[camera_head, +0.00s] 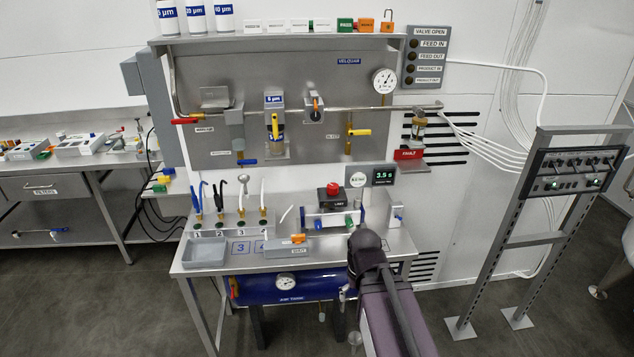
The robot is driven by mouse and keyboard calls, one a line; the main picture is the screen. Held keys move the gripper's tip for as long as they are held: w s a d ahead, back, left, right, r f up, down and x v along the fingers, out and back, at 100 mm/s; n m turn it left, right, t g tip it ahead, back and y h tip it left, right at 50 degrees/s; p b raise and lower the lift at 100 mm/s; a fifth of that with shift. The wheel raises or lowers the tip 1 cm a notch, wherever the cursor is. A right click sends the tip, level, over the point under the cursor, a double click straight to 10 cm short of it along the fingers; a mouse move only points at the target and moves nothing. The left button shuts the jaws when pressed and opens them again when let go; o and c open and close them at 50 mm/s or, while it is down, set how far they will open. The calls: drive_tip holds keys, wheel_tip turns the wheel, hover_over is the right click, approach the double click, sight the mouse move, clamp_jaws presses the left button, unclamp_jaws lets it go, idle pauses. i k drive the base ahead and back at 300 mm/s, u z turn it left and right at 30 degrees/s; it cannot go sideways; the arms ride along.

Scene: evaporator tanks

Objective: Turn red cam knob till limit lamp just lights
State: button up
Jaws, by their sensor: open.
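A red knob (333,188) sits on top of a small black box (331,201) on the metal bench, right of the bench's middle. The box has a small white label, too small to read surely. No lamp can be made out for certain as the limit lamp, lit or unlit. My arm (368,250) reaches in from the lower right, its dark joint in front of the bench's front edge, below and right of the red knob. My gripper cannot be made out; the arm appears to hide it.
Below the knob box lies a clear cylinder fixture (326,220) with blue ends. A display reading 3.5 s (383,175) stands behind right. A grey tray (205,252) and hose fittings occupy the left. A blue tank (268,288) hangs below. A panel rack (575,171) stands right.

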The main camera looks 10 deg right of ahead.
sight(332, 188)
drive_tip(key=u, duration=0.05)
drive_tip(key=i, duration=1.15)
